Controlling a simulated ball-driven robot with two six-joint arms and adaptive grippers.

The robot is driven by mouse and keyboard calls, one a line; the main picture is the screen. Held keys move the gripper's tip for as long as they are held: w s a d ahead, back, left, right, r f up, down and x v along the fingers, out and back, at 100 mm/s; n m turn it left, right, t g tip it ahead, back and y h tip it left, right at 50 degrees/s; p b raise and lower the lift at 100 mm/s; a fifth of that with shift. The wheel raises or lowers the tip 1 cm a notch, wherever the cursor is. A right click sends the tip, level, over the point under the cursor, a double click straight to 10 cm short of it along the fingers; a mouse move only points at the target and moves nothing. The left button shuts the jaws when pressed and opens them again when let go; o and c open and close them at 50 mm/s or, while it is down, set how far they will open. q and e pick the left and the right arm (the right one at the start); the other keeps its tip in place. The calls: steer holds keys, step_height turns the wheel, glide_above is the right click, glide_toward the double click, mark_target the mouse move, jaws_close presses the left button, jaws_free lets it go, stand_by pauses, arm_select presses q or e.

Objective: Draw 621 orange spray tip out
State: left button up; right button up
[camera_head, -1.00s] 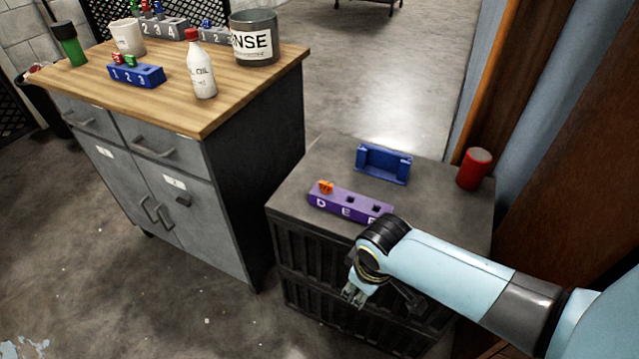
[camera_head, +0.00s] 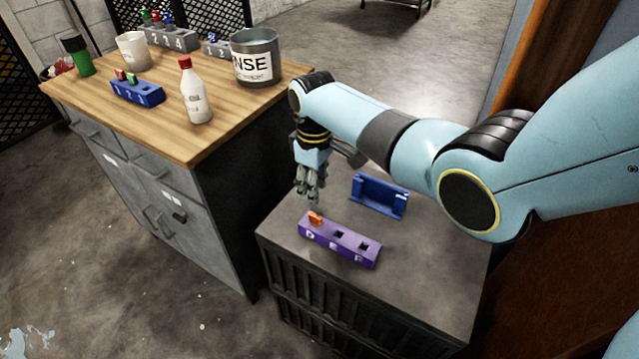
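The orange spray tip (camera_head: 315,219) sits in the slot marked D at the left end of the purple holder (camera_head: 340,240), which is lettered D, E, F. The slots at E and F look empty. The holder lies on the dark crate top (camera_head: 420,285). My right gripper (camera_head: 311,200) points down just above and behind the orange tip, apart from it as far as I can tell. Its fingers are small in view, and their opening is unclear. My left gripper is not in view.
A blue cradle (camera_head: 379,197) stands behind the purple holder. The wooden-topped cabinet (camera_head: 185,137) at left holds a white bottle (camera_head: 195,95), a grey RINSE-type tub (camera_head: 256,60), a blue holder (camera_head: 138,93), a mug (camera_head: 132,50) and a green-bodied bottle (camera_head: 78,56).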

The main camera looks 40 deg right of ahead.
mark_target(315, 216)
steer(key=shift+a+f+b, duration=0.1)
steer(key=shift+f+b, duration=0.55)
steer(key=shift+f, duration=0.05)
step_height(315, 216, down, 8)
steer(key=b, duration=0.7)
steer(key=shift+r, duration=0.25)
steer(key=shift+f, duration=0.5)
steer(key=shift+r, duration=0.1)
jaws_close()
